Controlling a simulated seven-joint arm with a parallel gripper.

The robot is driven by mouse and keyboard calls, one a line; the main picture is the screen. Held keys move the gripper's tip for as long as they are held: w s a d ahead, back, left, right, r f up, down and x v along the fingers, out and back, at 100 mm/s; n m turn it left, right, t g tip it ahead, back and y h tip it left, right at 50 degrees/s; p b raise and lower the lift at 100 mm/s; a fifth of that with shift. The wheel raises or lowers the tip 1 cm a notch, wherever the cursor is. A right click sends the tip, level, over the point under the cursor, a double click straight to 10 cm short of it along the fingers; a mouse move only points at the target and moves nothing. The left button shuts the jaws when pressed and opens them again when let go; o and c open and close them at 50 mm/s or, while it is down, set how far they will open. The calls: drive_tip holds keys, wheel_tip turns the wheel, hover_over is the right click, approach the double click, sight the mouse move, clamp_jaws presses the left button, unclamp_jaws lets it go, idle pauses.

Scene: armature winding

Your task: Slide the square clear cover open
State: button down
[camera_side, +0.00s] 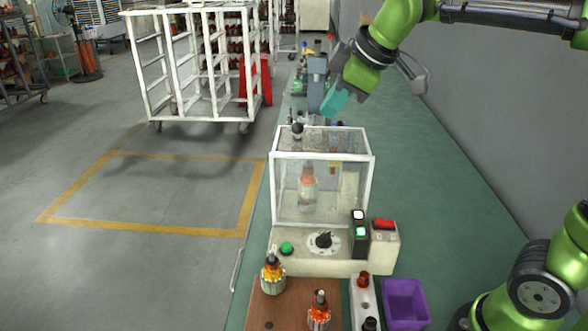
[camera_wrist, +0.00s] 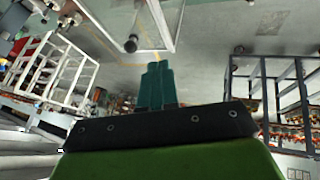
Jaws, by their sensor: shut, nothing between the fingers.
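The square clear cover (camera_side: 325,190) is a see-through box with white edges on the beige winding machine (camera_side: 315,262). A dark knob (camera_side: 297,130) stands on its top near the back left. An armature (camera_side: 308,188) shows inside through the front pane. In the side view my gripper (camera_side: 335,102) is above and behind the cover, apart from it, with teal fingers angled downward. In the wrist view my gripper (camera_wrist: 154,68) has its two teal fingers together and empty. The cover's corner (camera_wrist: 165,22) and the knob (camera_wrist: 131,44) show just beyond the fingertips.
Two armatures (camera_side: 272,275) (camera_side: 319,310) stand on a brown board (camera_side: 285,312) in front of the machine. A purple bin (camera_side: 404,305) is to their right. Switches (camera_side: 359,232) sit at the machine's front right. Tools crowd the bench behind the cover. The green bench (camera_side: 430,190) is clear on the right.

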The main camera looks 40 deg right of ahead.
drive_tip(key=w+f, duration=0.1)
drive_tip(key=f, duration=0.1)
drive_tip(key=w+f+n, duration=0.1)
drive_tip(key=w+f, duration=0.1)
drive_tip(key=w+f+n, duration=0.1)
drive_tip(key=w+f, duration=0.1)
drive_tip(key=f, duration=0.1)
drive_tip(key=shift+w+a, duration=0.2)
drive_tip(key=shift+w, duration=0.05)
drive_tip(key=w+d, duration=0.1)
drive_tip(key=w, duration=0.1)
drive_tip(key=shift+w+d+f, duration=0.35)
drive_tip(key=shift+d+f, duration=0.05)
drive_tip(key=shift+w+d, duration=0.2)
drive_tip(key=shift+w, duration=0.15)
drive_tip(key=w+d, duration=0.8)
drive_tip(key=shift+w+d, duration=0.3)
drive_tip(key=shift+d, duration=0.05)
drive_tip(key=shift+s, duration=0.1)
